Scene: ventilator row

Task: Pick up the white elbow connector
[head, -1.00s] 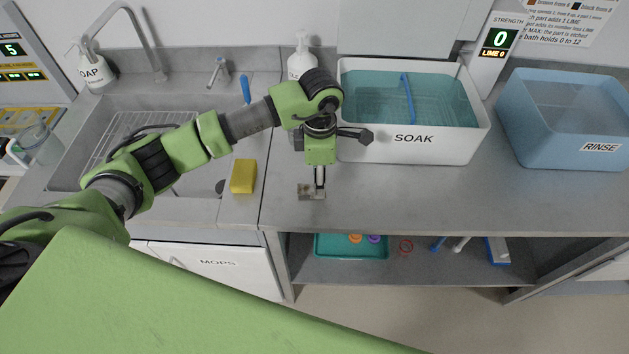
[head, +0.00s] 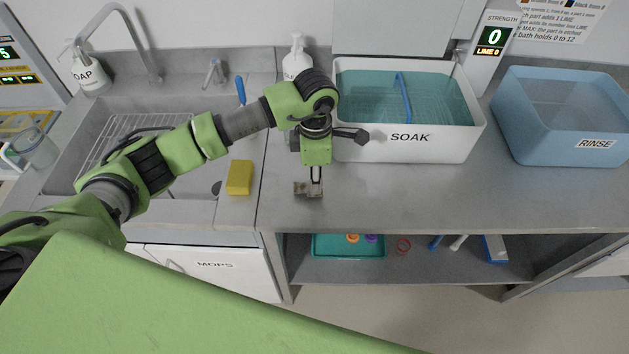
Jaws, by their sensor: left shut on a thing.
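The white elbow connector (head: 303,190) shows as a small off-white, stained piece over the bare counter in front of the soak bath. My left gripper (head: 316,181) points down from above and is shut on it, at its right part. The fingers hide some of the connector, and its elbow shape is hard to make out at this size. I cannot tell surely whether it still touches the counter. My right gripper is not in view.
The white SOAK bath (head: 450,148) stands behind and right of the gripper, the blue RINSE tub (head: 560,148) farther right. A yellow sponge (head: 240,177) lies left, by the sink (head: 205,196). A teal tray (head: 335,254) sits on the lower shelf. The counter's front right is clear.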

